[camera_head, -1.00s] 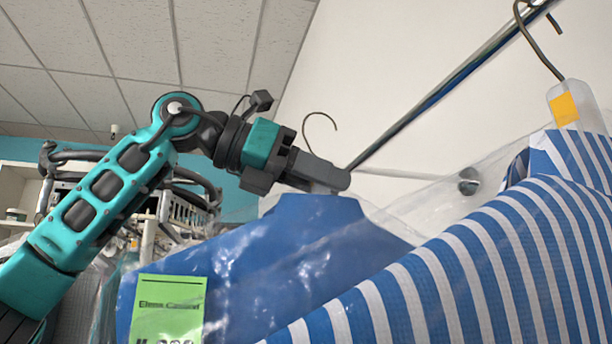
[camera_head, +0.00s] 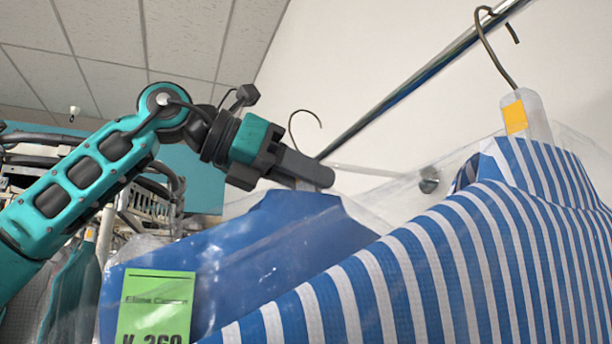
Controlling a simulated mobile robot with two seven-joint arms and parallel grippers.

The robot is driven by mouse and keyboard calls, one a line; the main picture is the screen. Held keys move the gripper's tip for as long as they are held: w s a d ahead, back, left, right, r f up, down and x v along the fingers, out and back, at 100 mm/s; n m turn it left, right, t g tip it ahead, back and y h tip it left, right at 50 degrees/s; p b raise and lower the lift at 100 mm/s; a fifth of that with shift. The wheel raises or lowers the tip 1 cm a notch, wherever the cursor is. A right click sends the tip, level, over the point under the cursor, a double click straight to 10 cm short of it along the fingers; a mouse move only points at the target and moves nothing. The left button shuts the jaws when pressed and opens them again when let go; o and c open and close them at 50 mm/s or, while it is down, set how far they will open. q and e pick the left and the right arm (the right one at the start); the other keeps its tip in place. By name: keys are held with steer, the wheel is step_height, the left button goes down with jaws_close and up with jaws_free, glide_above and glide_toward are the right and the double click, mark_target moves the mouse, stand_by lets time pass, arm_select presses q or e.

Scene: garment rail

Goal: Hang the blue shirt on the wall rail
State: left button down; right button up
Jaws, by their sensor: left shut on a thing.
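The blue shirt (camera_head: 290,235) is in clear plastic with a green tag (camera_head: 155,310) at its lower left. My left gripper (camera_head: 318,174) is shut on the top of its hanger, just above the collar. The hanger's metal hook (camera_head: 304,122) sticks up behind the gripper, with its open end to the right. The wall rail (camera_head: 425,80) runs diagonally from the upper right down behind the gripper. The hook shows to the left of the rail's visible lower end and looks apart from it, though depth is hard to tell. My right gripper is not in view.
A blue-and-white striped shirt (camera_head: 480,240) in plastic fills the right foreground, its hook (camera_head: 490,45) at the rail's upper end. A round wall fitting (camera_head: 429,180) shows behind it. Shelving and other garments stand at the left.

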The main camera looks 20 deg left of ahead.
mark_target(344, 211)
arm_select(q)
steer(key=shift+w+d+r, duration=0.15)
steer(key=shift+d, duration=0.1)
steer(key=shift+w+d+p, duration=0.5)
steer(key=shift+w+d, duration=0.2)
steer(key=shift+w, duration=0.05)
steer(key=shift+w+d, duration=0.9)
steer(key=shift+d, duration=0.05)
steer(key=shift+f+b, duration=1)
steer(key=shift+f, duration=0.4)
steer(key=c, duration=0.8)
jaws_free()
